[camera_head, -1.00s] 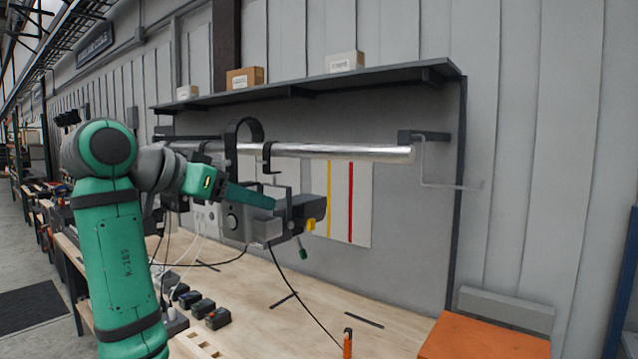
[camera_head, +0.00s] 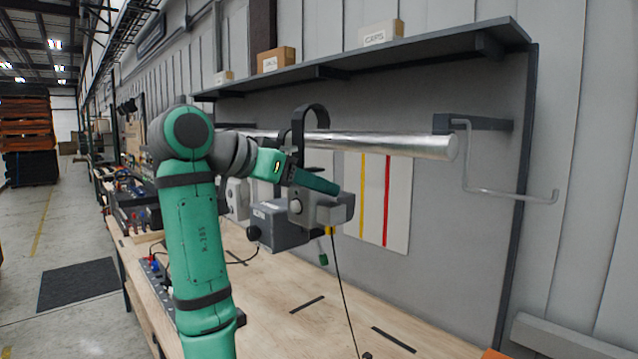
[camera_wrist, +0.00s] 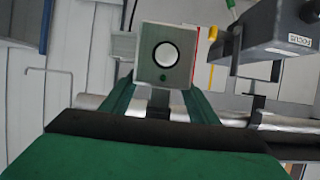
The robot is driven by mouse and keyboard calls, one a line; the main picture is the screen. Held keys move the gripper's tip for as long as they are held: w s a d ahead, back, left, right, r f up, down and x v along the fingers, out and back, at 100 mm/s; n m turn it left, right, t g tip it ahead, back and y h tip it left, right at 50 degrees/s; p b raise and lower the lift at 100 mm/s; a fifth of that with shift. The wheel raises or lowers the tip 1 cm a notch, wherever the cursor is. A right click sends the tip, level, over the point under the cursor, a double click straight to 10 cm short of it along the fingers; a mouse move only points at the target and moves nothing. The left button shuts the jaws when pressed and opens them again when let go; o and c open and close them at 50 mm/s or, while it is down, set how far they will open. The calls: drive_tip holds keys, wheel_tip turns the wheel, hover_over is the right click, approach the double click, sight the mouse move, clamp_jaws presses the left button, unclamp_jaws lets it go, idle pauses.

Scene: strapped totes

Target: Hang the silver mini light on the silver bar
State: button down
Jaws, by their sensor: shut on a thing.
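The silver bar (camera_head: 400,143) runs level below the shelf, its free end at the right. It also crosses the wrist view (camera_wrist: 90,101) behind my fingers. My gripper (camera_head: 322,184) is shut on the silver mini light (camera_head: 328,209), a small pale box with a round lens and a black hook (camera_head: 311,113). The hook's arch rises above the bar in the picture; whether it encloses or touches the bar I cannot tell. In the wrist view, the light (camera_wrist: 165,55) sits between my gripper's fingers (camera_wrist: 160,98), lens showing.
A dark grey labelled unit (camera_head: 282,228) is close behind and left of the held light; it also shows in the wrist view (camera_wrist: 275,32). A bent wire hook (camera_head: 510,194) sticks out right of the bar's end. The shelf (camera_head: 400,60) is above; the workbench (camera_head: 290,285) lies below.

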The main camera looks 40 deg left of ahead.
drive_tip(key=w+r+x, duration=0.1)
drive_tip(key=r+x, duration=0.1)
drive_tip(key=x, duration=1.4)
drive_tip(key=shift+r, duration=0.25)
idle(1.7)
drive_tip(key=shift+d, duration=0.1)
drive_tip(key=c, duration=0.6)
unclamp_jaws()
drive_tip(key=v, duration=1.1)
drive_tip(key=shift+f, duration=0.2)
